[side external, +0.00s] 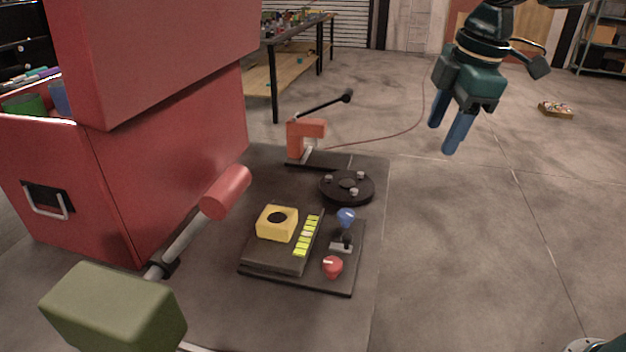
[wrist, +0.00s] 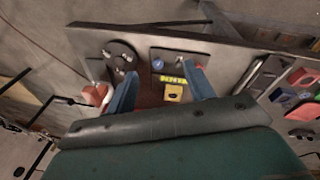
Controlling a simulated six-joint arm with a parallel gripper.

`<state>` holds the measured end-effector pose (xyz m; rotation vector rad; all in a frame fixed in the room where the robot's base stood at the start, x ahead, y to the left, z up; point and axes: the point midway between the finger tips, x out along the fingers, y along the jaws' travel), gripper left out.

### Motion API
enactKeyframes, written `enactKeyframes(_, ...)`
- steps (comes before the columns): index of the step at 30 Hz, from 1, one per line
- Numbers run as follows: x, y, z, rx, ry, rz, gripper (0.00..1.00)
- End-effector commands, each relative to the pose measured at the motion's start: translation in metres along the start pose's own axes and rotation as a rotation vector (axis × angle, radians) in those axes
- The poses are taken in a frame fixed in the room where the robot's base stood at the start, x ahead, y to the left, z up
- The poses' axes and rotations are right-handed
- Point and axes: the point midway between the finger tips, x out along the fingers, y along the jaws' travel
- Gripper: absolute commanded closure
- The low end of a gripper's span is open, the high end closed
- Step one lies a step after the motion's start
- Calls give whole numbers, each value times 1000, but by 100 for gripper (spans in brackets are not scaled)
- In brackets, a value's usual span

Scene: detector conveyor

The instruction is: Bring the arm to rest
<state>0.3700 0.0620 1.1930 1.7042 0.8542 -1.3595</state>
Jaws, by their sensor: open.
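My gripper (side external: 447,130) hangs at the upper right in the side view, high above the floor and to the right of the dark work board (side external: 368,300). Its two blue fingers are apart with nothing between them. In the wrist view the open gripper (wrist: 164,92) spreads its fingers in front of the board, with a yellow block (wrist: 174,97) seen beyond them. The gripper touches nothing in either view.
A red cabinet (side external: 180,180) stands left. A green-ended lever (side external: 115,310) is in front.

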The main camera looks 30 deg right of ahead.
Motion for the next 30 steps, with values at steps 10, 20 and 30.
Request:
enactKeyframes(10,-19,-49,60,378,65,83,47)
enactKeyframes(20,-14,-99,109,736,146,144,47)
enactKeyframes(30,3,-139,143,1021,228,182,47)
